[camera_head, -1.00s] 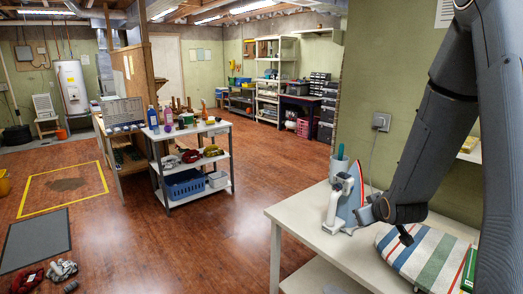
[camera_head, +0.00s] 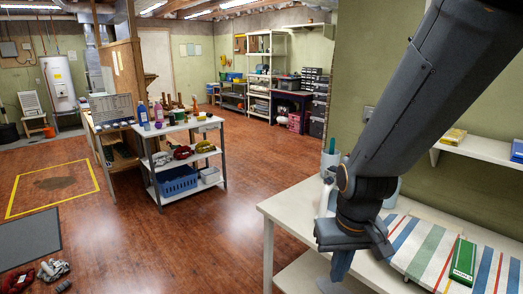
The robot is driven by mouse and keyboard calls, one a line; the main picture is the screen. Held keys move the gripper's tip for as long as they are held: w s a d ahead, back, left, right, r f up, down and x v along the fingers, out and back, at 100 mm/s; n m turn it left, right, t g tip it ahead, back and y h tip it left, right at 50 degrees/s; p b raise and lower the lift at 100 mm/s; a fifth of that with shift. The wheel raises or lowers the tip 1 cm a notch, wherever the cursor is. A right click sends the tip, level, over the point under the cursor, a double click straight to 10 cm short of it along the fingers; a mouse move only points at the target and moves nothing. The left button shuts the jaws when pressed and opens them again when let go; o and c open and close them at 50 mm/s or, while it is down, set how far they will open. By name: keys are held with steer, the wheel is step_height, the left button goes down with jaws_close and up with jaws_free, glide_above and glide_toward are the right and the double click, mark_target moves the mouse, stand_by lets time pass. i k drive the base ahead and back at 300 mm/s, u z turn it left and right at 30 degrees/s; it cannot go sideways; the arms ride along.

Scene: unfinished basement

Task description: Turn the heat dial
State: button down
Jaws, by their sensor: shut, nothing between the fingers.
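The iron (camera_head: 326,197) stands on the white table (camera_head: 283,207), mostly hidden behind my arm. Only a white strip of it shows at the arm's left, with a pale bluish edge to the right of the arm that may also be part of it. The heat dial cannot be made out. My gripper (camera_head: 341,266) points down at the table's front side, in front of the iron in the picture. It is shut and empty. Whether it touches the iron cannot be told.
A striped cloth-covered board (camera_head: 425,248) lies on the table at right, with a green box (camera_head: 462,261) on it. A wall shelf (camera_head: 482,149) is at right. Floor to the left is open before a white cart (camera_head: 190,127).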

mark_target(329, 181)
steer(key=u, duration=0.6)
steer(key=k, duration=0.45)
steer(key=z, duration=0.85)
steer(key=i, duration=0.5)
steer(key=z, duration=0.05)
steer(key=k, duration=0.5)
steer(key=u, duration=1.7)
steer(key=i, duration=0.8)
steer(key=z, duration=0.9)
